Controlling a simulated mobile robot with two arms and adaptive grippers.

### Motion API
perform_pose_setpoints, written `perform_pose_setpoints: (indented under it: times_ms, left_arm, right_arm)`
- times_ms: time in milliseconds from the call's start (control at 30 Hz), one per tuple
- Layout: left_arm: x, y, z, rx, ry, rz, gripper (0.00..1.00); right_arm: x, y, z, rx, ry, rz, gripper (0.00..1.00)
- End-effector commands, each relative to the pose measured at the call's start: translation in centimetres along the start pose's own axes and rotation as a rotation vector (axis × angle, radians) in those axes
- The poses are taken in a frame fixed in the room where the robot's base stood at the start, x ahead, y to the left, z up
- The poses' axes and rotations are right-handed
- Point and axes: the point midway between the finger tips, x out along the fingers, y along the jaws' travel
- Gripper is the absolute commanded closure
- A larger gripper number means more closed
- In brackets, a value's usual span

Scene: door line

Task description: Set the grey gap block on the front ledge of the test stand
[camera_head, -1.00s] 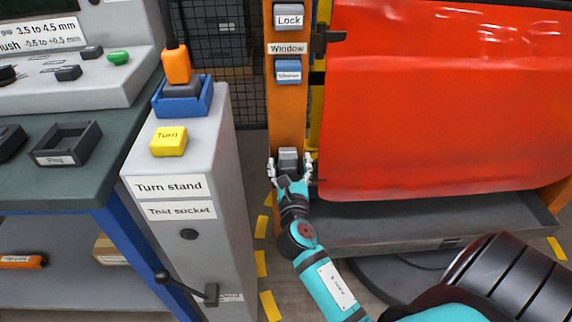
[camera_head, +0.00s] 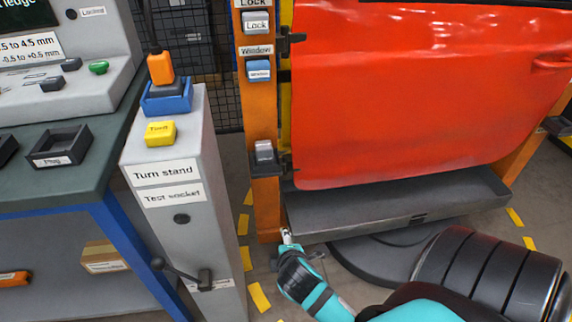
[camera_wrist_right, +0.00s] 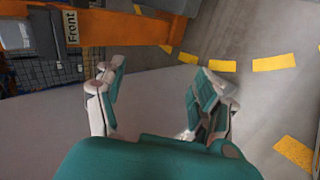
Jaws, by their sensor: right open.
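The grey gap block (camera_head: 263,148) stands upright on a small black ledge (camera_head: 265,165) on the orange post (camera_head: 262,205) of the test stand, left of the red door. My right gripper (camera_head: 287,237) is below the ledge, near the foot of the post, apart from the block. In the right wrist view my right gripper (camera_wrist_right: 160,80) shows its two fingers spread with nothing between them. An orange bar with a "Front" label (camera_wrist_right: 71,27) lies beyond them there. My left gripper is not in view.
The red door (camera_head: 420,90) hangs over a dark grey tray (camera_head: 400,205). A grey turn stand (camera_head: 180,225) with a yellow button (camera_head: 160,133) and a blue holder (camera_head: 165,103) stands left of the post. Yellow floor marks (camera_head: 259,297) run between them.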

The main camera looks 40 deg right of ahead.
Motion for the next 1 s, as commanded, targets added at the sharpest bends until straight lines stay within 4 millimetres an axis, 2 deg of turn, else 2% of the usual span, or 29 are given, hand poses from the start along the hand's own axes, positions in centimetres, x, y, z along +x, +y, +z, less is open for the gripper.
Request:
perform_pose_setpoints:
  times_ms: [33, 100, 200, 300, 433, 1000]
  left_arm:
    - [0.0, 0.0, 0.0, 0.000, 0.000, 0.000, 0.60]
    - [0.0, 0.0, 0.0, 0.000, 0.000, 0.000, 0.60]
    - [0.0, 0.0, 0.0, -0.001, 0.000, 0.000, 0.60]
    - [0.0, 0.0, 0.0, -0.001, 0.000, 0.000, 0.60]
    - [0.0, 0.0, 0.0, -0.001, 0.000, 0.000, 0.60]
    - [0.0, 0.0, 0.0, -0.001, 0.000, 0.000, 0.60]
  right_arm:
    - [-1.3, -3.1, -0.1, 0.175, 0.011, -0.119, 0.30]
    - [-3.3, -7.0, -0.5, 0.398, -0.002, -0.276, 0.30]
    - [-6.0, -10.9, -0.9, 0.626, -0.051, -0.452, 0.30]
    - [-8.0, -13.2, -1.2, 0.757, -0.100, -0.561, 0.30]
    - [-9.0, -14.2, -1.4, 0.819, -0.130, -0.612, 0.30]
    - [-8.9, -14.2, -1.4, 0.821, -0.130, -0.611, 0.30]
